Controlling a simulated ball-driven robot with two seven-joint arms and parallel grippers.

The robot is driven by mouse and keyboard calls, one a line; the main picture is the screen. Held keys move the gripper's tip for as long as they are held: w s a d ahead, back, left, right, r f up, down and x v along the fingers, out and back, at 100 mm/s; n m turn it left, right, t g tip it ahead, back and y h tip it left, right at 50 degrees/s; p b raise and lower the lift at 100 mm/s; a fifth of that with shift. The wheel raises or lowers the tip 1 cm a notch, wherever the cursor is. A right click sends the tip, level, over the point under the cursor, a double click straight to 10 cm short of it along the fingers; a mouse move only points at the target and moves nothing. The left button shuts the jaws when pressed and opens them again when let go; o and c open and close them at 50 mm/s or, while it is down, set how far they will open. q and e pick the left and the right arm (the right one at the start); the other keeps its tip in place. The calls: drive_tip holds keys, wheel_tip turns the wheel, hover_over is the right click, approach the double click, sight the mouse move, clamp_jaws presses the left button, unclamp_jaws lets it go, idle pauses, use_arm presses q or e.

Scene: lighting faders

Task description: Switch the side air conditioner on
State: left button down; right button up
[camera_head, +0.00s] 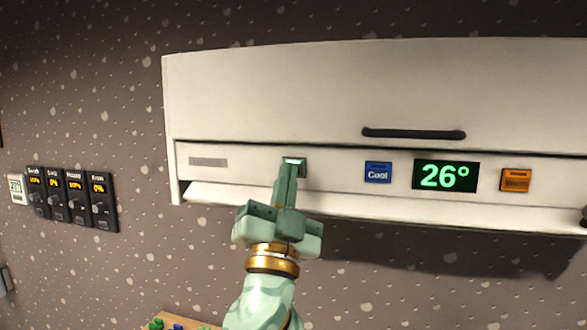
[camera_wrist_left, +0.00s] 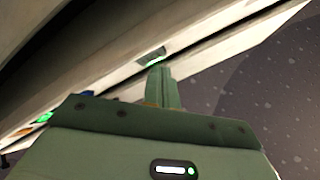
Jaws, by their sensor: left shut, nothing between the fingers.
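The white air conditioner (camera_head: 265,95) is fixed on the wall. Its front strip carries a small switch with a green lit top (camera_head: 294,160), a blue Cool button (camera_head: 378,172), a display reading 26° in green (camera_head: 446,176) and an orange button (camera_head: 516,180). My left gripper (camera_head: 289,168) is shut and empty, with its fingertips at the lit switch and covering its lower part. In the left wrist view the fingertips (camera_wrist_left: 158,68) also meet the switch, where a green glow shows. I cannot tell how firmly they touch. My right gripper is not in view.
Several black fader panels (camera_head: 72,195) with yellow readouts hang on the wall at the left, beside a small white thermostat (camera_head: 17,188). A dark handle (camera_head: 413,133) sits on the unit's front. A board with coloured pieces (camera_head: 172,323) shows at the bottom edge.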

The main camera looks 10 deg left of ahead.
use_arm(q)
drive_tip(key=shift+s, duration=0.15)
drive_tip(key=s+p, duration=0.1)
drive_tip(key=s, duration=0.5)
drive_tip(key=shift+p, duration=0.3)
